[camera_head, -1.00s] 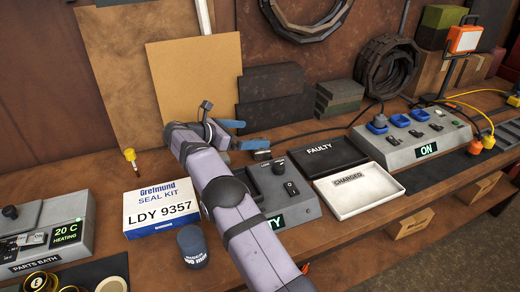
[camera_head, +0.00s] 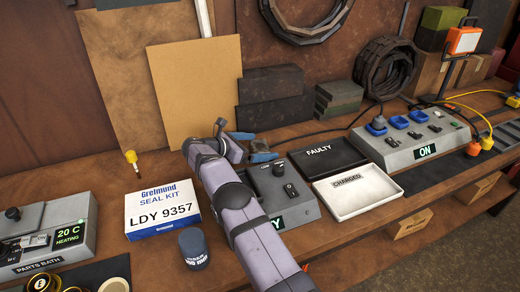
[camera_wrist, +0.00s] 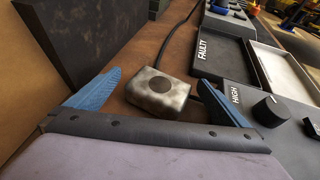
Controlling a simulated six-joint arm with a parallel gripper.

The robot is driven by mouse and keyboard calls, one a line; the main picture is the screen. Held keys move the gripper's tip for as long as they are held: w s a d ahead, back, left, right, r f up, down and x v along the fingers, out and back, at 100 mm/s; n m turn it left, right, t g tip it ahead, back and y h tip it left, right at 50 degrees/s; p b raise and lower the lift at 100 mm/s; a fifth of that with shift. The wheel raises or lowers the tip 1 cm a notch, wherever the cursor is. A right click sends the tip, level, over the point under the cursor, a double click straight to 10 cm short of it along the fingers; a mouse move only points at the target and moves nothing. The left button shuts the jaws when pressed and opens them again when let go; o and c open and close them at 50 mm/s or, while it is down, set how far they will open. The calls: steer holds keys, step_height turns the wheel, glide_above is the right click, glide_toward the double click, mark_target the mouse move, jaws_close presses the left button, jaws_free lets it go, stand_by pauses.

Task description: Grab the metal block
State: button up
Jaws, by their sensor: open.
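In the head view my gripper (camera_head: 254,147) is low over the bench behind the grey tester box (camera_head: 298,213); the block is hard to make out there.
Dark slabs (camera_head: 270,95) lean against the back wall. The black FAULTY tray (camera_head: 325,155) and white CHARGED tray (camera_head: 352,207) lie to the right. The seal kit box (camera_head: 162,212) and a dark blue cup (camera_head: 194,250) are to the left.

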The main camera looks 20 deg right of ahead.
mark_target(260, 146)
steer(key=shift+d+f, duration=0.15)
steer(key=shift+d, duration=0.2)
steer(key=shift+w, duration=0.1)
steer(key=c, duration=1.3)
step_height(260, 146, up, 10)
steer(key=shift+r, duration=0.1)
